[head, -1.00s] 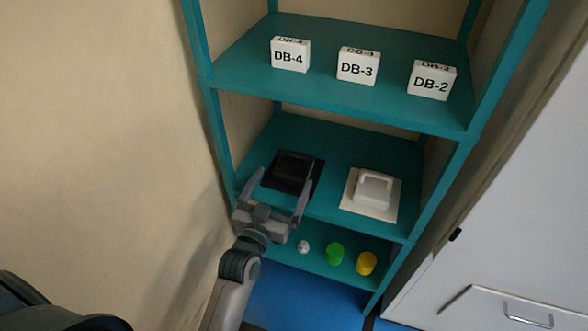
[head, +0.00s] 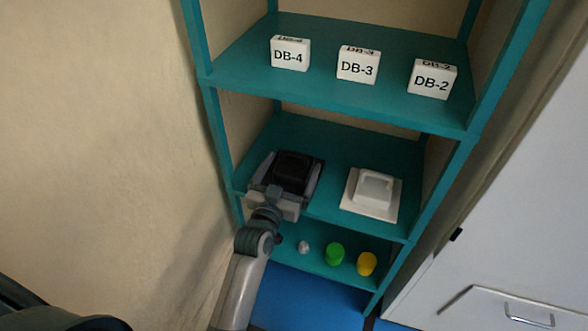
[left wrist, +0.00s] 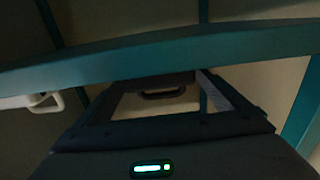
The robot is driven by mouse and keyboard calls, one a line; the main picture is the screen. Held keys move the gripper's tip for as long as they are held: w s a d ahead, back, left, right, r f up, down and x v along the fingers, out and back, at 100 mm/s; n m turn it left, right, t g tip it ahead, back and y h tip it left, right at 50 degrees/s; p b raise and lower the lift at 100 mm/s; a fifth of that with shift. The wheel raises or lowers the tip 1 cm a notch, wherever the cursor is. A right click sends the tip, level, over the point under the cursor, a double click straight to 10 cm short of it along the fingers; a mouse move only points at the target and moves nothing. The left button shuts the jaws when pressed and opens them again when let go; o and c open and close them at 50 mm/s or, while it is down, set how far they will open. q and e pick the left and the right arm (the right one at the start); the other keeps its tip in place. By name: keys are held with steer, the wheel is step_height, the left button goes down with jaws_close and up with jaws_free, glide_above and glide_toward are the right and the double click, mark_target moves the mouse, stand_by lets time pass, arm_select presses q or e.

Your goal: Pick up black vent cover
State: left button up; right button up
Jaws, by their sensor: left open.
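The black vent cover (head: 294,165) lies on the middle teal shelf, at its left side in the head view. Its dark handle (left wrist: 162,93) shows in the left wrist view, between the fingers. My left gripper (head: 293,172) is open, with one finger on each side of the cover. In the head view the gripper's palm hides the cover's near part. I cannot tell whether the fingers touch it. My right gripper is in neither view.
A white cover with a handle (head: 373,189) sits to the right on the same shelf. White blocks marked DB-4 (head: 290,54), DB-3 (head: 358,66) and DB-2 (head: 432,80) stand above. Green (head: 335,254) and yellow (head: 366,264) pieces are below. A teal front post (head: 222,140) stands close left.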

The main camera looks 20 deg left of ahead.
arm_select(q)
steer(key=shift+w, duration=1.15)
steer(key=c, duration=1.2)
